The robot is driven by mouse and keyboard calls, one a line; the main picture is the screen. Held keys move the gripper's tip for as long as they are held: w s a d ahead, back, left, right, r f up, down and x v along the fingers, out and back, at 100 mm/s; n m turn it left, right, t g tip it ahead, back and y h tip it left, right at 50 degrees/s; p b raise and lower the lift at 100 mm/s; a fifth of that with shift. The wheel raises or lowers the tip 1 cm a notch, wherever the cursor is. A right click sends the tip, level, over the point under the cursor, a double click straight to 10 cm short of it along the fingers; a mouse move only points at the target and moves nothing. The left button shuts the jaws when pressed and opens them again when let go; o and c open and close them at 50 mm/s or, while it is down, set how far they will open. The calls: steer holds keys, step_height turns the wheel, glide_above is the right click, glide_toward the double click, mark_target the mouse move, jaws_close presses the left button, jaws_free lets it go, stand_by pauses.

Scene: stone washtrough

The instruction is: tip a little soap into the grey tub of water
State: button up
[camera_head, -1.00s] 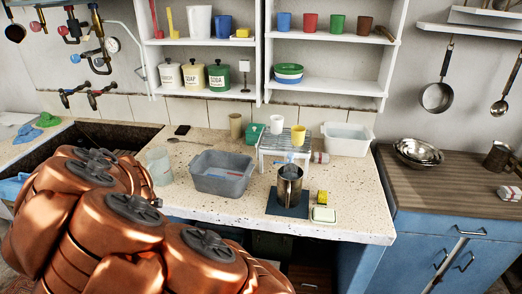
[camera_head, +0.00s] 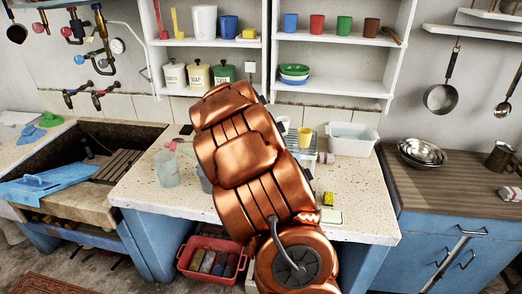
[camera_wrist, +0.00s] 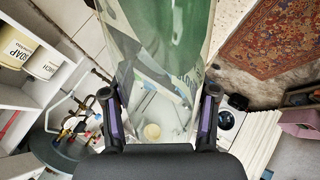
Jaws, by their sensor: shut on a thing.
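In the wrist view my gripper (camera_wrist: 158,93) is shut on a large see-through, greenish vessel (camera_wrist: 168,35), which fills the upper middle. Its contents cannot be made out.
A clear jug (camera_head: 167,170) stands on the counter (camera_head: 140,190) left of the tub. A small stool, cups and a white basin (camera_head: 354,139) are to the right. The sink (camera_head: 95,165) is at left. A red crate (camera_head: 211,260) stands below the counter.

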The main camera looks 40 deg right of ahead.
steer(key=shift+m+h, duration=0.7)
steer(key=shift+m, duration=0.1)
steer(key=s+d+f+b, duration=0.1)
steer(key=s+d, duration=0.1)
steer(key=d, duration=0.3)
steer(key=s+d+f+b, duration=0.1)
steer(key=d, duration=0.5)
steer(key=s+d+f+b, duration=0.1)
steer(key=s+d, duration=0.1)
steer(key=d, duration=0.4)
steer(key=shift+s+d+f+b, duration=0.2)
steer(key=shift+s+d+b, duration=0.05)
steer(key=shift+s+b, duration=0.15)
steer(key=shift+s+d+f+b, duration=0.15)
steer(key=shift+d+f+b, duration=0.15)
steer(key=shift+f+b, duration=0.2)
steer(key=shift+w+a+r+m+t+y+b, duration=0.3)
steer(key=shift+a+r+y, duration=0.1)
steer(key=shift+r, duration=0.15)
steer(key=shift+w+a+r+t+y+p, duration=0.15)
steer(key=shift+r+t+y+p, duration=0.2)
steer(key=shift+p, duration=0.9)
